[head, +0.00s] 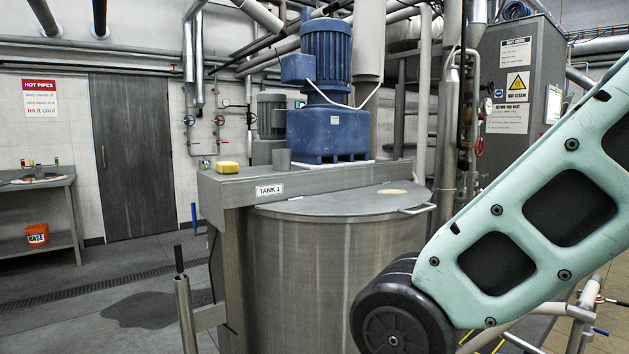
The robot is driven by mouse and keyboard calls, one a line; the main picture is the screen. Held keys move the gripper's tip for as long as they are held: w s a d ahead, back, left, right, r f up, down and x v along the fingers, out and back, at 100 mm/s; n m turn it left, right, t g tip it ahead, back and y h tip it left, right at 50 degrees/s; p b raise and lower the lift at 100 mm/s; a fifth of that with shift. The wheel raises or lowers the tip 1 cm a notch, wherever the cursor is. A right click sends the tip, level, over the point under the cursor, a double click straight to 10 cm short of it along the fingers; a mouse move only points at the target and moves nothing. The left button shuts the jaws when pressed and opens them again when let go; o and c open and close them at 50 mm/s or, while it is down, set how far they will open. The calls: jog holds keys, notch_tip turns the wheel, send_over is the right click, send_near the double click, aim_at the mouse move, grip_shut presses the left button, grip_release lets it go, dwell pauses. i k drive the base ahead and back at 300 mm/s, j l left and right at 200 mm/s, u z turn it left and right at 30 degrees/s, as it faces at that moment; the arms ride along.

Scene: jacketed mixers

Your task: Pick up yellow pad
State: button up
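The yellow pad (228,167) is a small block lying on the flat grey ledge (217,181) at the left end of the tank's top, in the head view. A large pale green link of my arm crosses the right side of the head view, well to the right of the pad. My gripper does not show in this view.
Tank 1 (330,270) has a lid with a handle (417,209). An upright metal post (185,310) stands at front left. A bench (40,190) with an orange bucket (37,235) is far left; floor between is open, with a dark wet patch.

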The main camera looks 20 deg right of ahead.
aim_at(228, 167)
jog(key=i+j+z, duration=0.25)
jog(key=i+j, duration=0.65)
jog(key=j, duration=0.15)
